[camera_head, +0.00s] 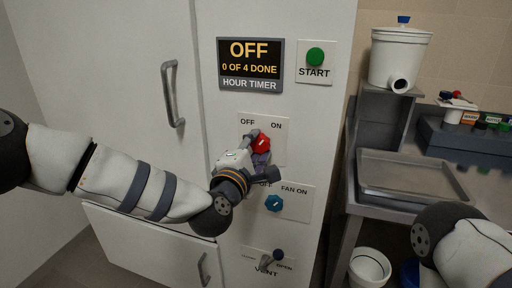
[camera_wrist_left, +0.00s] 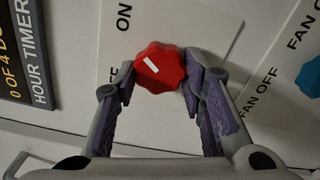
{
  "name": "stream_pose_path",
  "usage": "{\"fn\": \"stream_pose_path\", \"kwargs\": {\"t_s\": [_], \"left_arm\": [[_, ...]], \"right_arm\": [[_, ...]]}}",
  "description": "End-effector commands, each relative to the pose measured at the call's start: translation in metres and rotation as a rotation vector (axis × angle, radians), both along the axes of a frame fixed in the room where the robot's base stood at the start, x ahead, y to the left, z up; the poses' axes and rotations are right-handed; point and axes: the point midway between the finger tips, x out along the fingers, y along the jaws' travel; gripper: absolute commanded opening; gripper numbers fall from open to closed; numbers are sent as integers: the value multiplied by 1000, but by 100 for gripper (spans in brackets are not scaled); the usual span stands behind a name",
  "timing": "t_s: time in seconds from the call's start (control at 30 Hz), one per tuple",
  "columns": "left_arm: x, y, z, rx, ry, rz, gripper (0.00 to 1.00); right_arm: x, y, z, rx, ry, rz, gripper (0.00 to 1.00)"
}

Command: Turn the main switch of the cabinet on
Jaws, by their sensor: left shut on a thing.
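The main switch is a red lobed knob (camera_head: 262,144) on a white plate (camera_head: 279,129) labelled OFF on the left and ON on the right. It also shows in the left wrist view (camera_wrist_left: 162,73), with a slanted white mark on its face. I cannot tell surely which label the mark points to. My left gripper (camera_head: 259,150) reaches in from the left and is shut on the red knob. In the left wrist view its purple-padded fingers (camera_wrist_left: 160,88) sit on either side of the knob. My right arm shows at the lower right; its gripper is out of view.
Above is a display (camera_head: 250,64) reading OFF, 0 OF 4 DONE, beside a green START button (camera_head: 315,57). Close below are a blue fan knob (camera_head: 274,203) and a dark lever (camera_head: 277,256) by VENT. A bench with a tray (camera_head: 411,173) stands right.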

Motion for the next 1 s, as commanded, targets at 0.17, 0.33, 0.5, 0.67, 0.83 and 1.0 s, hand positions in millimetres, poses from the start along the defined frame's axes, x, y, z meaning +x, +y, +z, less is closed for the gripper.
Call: {"fn": "stream_pose_path", "kwargs": {"t_s": [0.17, 0.33, 0.5, 0.67, 0.83, 1.0], "left_arm": [[0, 0, 0, 2, -1, 0, 9], [0, 0, 0, 1, 0, 0, 57], [0, 0, 0, 0, 0, 0, 57], [-7, 2, 0, 1, 2, -1, 57], [-47, 15, -1, 0, 3, -3, 57], [-89, 29, -1, 0, 3, -2, 57]], "right_arm": [[0, 0, 0, 0, 0, 0, 0], [0, 0, 0, 0, 0, 0, 0], [0, 0, 0, 0, 0, 0, 0], [0, 0, 0, 0, 0, 0, 0], [0, 0, 0, 0, 0, 0, 0], [0, 0, 0, 0, 0, 0, 0]]}}
